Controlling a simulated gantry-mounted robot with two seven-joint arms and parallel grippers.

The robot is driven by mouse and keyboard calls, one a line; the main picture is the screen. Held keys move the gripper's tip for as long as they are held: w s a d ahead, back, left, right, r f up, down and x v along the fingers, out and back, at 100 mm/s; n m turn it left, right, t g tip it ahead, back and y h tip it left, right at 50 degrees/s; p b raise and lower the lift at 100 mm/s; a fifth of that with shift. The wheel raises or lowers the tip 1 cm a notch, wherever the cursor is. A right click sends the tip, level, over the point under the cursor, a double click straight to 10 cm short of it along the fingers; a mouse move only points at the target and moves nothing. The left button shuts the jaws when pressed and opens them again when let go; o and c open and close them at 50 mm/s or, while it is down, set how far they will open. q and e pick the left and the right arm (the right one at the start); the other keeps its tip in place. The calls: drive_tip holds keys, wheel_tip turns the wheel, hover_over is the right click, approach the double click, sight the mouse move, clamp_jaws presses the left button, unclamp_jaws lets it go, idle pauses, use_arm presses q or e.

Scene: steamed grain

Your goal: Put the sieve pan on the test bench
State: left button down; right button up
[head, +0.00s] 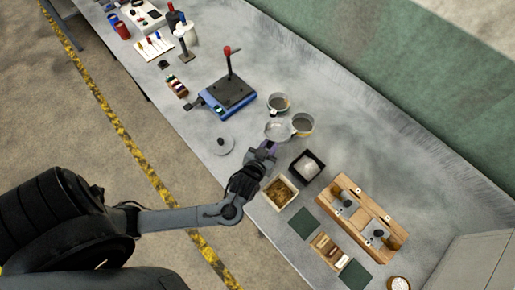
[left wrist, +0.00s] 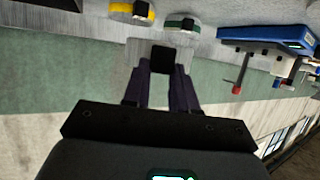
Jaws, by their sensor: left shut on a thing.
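My left gripper (head: 267,149) is shut on the sieve pan (head: 276,130), a pale grey shallow pan. In the left wrist view the gripper's dark fingers (left wrist: 164,88) close on a black block at the edge of the pale grey pan (left wrist: 137,52). The pan appears over the long grey test bench (head: 330,95), beside two round pans; I cannot tell whether it touches the bench. My right gripper is not in view.
A green-marked round pan (head: 279,102) and a yellow-marked one (head: 302,123) stand close to the held pan. A blue device with a red-tipped lever (head: 230,95) is to the left. A black tray (head: 307,166) and wooden box (head: 279,191) are near. Bare bench lies behind.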

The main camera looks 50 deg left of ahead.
use_arm(q)
drive_tip(key=a+f, duration=0.1)
drive_tip(key=s+a+f, duration=0.1)
drive_tip(key=a, duration=0.2)
drive_tip(key=shift+s+a+f, duration=0.15)
drive_tip(key=shift+a+f, duration=0.1)
drive_tip(key=shift+f, duration=2.1)
drive_tip(key=shift+f, duration=0.1)
